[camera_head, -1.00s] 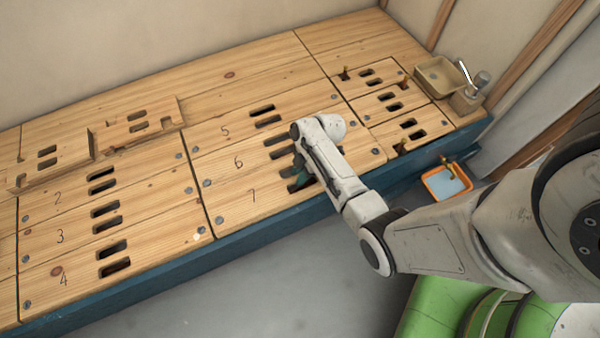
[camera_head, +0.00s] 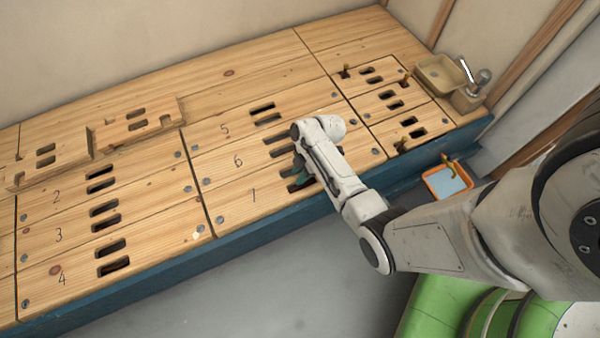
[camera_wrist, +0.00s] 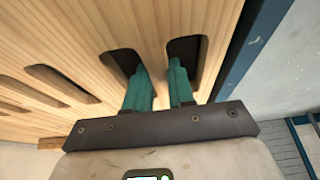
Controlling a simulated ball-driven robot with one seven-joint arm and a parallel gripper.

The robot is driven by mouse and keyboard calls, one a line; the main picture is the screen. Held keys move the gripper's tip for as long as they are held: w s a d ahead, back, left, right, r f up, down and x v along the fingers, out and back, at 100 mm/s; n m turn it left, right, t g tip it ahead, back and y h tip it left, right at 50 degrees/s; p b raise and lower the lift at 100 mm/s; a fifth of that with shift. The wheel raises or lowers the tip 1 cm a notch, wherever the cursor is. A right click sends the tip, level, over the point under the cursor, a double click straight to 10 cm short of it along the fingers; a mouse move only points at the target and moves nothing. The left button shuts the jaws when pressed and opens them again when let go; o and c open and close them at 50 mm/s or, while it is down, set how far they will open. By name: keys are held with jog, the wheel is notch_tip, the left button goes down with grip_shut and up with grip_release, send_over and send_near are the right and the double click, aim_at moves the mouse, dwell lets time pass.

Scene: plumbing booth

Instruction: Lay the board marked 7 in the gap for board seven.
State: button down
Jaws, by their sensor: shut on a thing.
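The board marked 7 (camera_head: 262,194) lies at the front edge of the middle section, beside board 6 (camera_head: 258,157), and looks flat and level with it. My gripper (camera_head: 300,178) is over board 7's pair of slots. In the wrist view the teal fingers of my gripper (camera_wrist: 160,80) reach into the two slots and are shut on the strip of wood between them, part of board 7 (camera_wrist: 205,25). The arm hides the middle of board 7 in the head view. Whether it is fully seated cannot be told.
Boards 2, 3 and 4 (camera_head: 150,259) lie flat at the left. Two raised wooden pieces (camera_head: 140,124) stand behind them. Shorter slotted boards with brass pieces lie at the right. A tray (camera_head: 440,72), a tap (camera_head: 483,77) and an orange-rimmed bin (camera_head: 432,186) are beyond. A blue edge (camera_head: 250,236) runs along the front.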

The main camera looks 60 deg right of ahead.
jog(key=shift+f, duration=0.1)
dwell(0.4)
jog(key=c, duration=1.3)
grip_release()
jog(key=o, duration=0.4)
jog(key=p+v, duration=0.5)
jog(key=v, duration=0.5)
jog(key=shift+s+d+r, duration=0.15)
jog(key=shift+r, duration=0.2)
